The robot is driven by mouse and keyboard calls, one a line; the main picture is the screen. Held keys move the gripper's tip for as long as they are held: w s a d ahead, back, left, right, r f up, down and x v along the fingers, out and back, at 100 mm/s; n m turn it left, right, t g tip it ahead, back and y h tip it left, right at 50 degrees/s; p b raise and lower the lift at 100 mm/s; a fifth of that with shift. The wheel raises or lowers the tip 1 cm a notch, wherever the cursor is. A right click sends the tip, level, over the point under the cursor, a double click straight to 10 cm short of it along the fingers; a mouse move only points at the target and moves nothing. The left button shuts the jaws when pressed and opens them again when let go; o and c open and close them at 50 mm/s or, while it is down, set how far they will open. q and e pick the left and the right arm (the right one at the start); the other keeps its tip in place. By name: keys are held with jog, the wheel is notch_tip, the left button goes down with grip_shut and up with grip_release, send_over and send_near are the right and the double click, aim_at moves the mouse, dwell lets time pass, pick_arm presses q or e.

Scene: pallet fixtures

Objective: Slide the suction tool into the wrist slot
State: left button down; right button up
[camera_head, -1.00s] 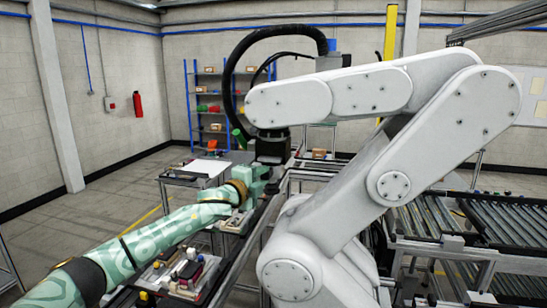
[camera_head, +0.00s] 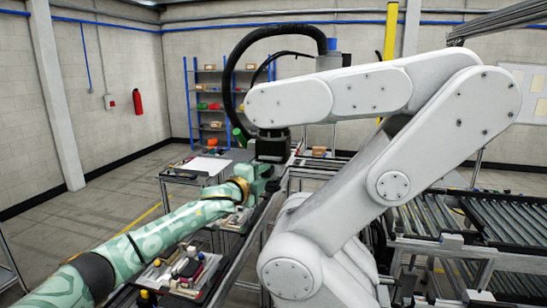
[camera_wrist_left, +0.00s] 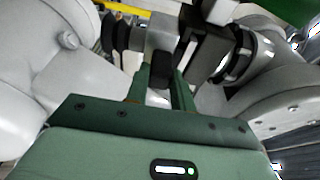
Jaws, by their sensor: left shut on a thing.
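A large white robot arm (camera_head: 330,95) bends over the bench in the head view. A dark wrist block (camera_head: 272,146) hangs at its end, and I take this as the slot's place. My left gripper (camera_head: 272,178) is close beneath this block. In the left wrist view its green fingers (camera_wrist_left: 163,85) are shut on the suction tool, a grey block (camera_wrist_left: 163,35) with black bellows cups (camera_wrist_left: 117,32) to the left. A black bracket (camera_wrist_left: 208,50) of the arm's wrist is right beside the tool. I cannot tell whether they touch, and the slot's inside is hidden.
A bench tray (camera_head: 152,273) with small parts lies below my left arm. A side table (camera_head: 200,168) stands behind it. A roller conveyor (camera_head: 450,225) is at the right. The white arm's links leave little room to the right of my gripper.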

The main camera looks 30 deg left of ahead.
pick_arm(q)
jog(key=shift+w+r, duration=0.15)
jog(key=shift+w+a, duration=0.15)
jog(key=shift+w, duration=0.3)
jog(key=shift+p, duration=0.45)
jog(key=c, duration=1.1)
grip_release()
jog(key=shift+s+f, duration=0.1)
jog(key=shift+f, duration=0.15)
jog(key=shift+s+a+b, duration=0.2)
jog(key=shift+s+b, duration=1.25)
jog(key=shift+s, duration=2.65)
jog(key=shift+s+a+b, duration=0.2)
jog(key=shift+s+b, duration=1.2)
jog(key=shift+s, duration=2.65)
